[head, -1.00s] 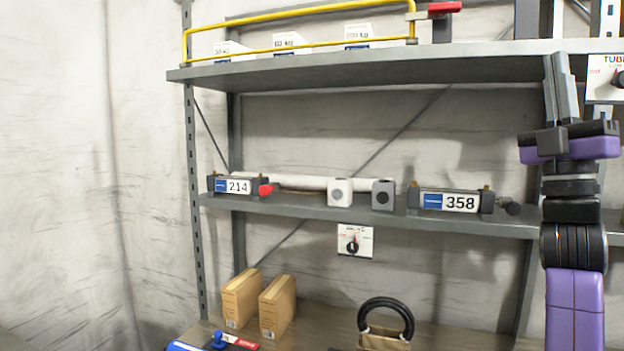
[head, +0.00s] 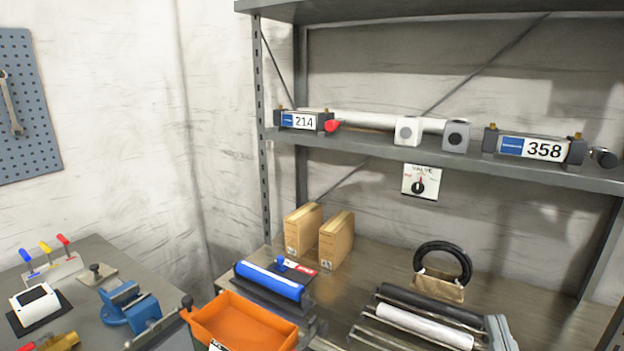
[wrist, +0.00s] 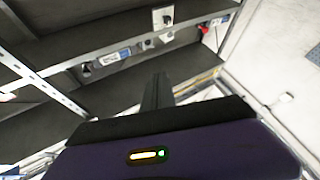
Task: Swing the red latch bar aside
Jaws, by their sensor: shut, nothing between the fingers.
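The red latch bar is not in the head view now; only the underside of the top shelf (head: 420,12) shows there. I cannot make the bar out in the wrist view either. My gripper (wrist: 158,90) shows in the wrist view with its dark fingers together, shut and empty, in front of the shelving. It is out of the head view.
A valve sign (head: 420,182) hangs below. Cartons (head: 337,240) and an orange bin (head: 240,322) are lower down.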

